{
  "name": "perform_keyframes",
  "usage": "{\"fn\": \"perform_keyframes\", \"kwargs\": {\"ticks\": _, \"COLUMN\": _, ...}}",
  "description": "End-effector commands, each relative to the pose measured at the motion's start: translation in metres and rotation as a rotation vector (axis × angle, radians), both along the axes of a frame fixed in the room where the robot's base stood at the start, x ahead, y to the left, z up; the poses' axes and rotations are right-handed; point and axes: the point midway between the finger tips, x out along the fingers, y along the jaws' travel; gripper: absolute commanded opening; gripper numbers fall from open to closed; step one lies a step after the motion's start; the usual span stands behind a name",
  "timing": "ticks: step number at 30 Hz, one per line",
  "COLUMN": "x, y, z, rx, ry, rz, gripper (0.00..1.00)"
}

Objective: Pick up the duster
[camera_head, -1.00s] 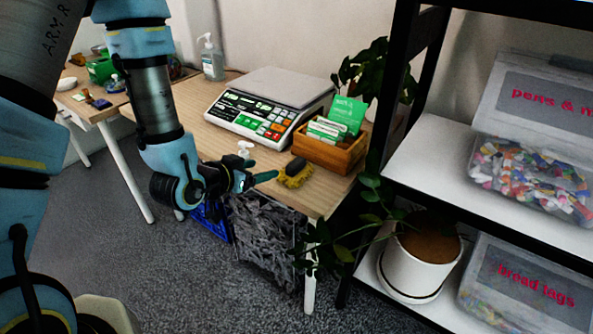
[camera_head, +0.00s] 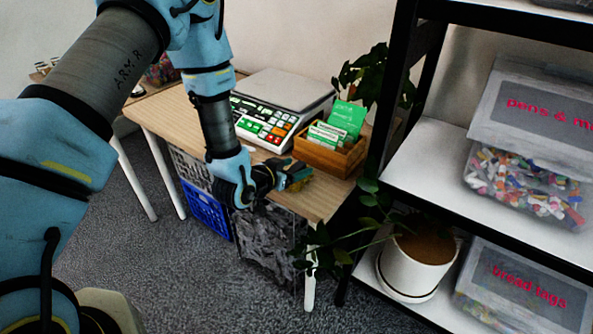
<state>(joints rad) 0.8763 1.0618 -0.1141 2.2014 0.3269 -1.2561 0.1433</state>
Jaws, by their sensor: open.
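The duster (camera_head: 303,183) lies on the wooden table (camera_head: 322,200) near its front right part. Only a little of its yellow bristles shows, because my gripper (camera_head: 296,175) covers most of it. My gripper is open, with its teal fingers at the duster, over or around it. I cannot tell whether the fingers touch it.
A wooden box with green cards (camera_head: 330,155) stands just behind the duster. A white scale (camera_head: 283,95) stands further back. A black shelf with clear tubs (camera_head: 525,180) and a potted plant (camera_head: 420,255) is to the right. A blue crate (camera_head: 206,210) sits under the table.

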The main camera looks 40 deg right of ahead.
Motion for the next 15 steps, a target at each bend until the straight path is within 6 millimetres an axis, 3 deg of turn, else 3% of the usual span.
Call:
{"fn": "perform_keyframes", "kwargs": {"ticks": 10, "x": 0.0019, "y": -0.0075, "z": -0.0041, "rx": 0.001, "ry": 0.0, "rz": 0.0, "gripper": 0.71}}
{"fn": "perform_keyframes", "kwargs": {"ticks": 15, "x": 0.0018, "y": -0.0073, "z": -0.004, "rx": 0.001, "ry": 0.0, "rz": 0.0, "gripper": 0.52}}
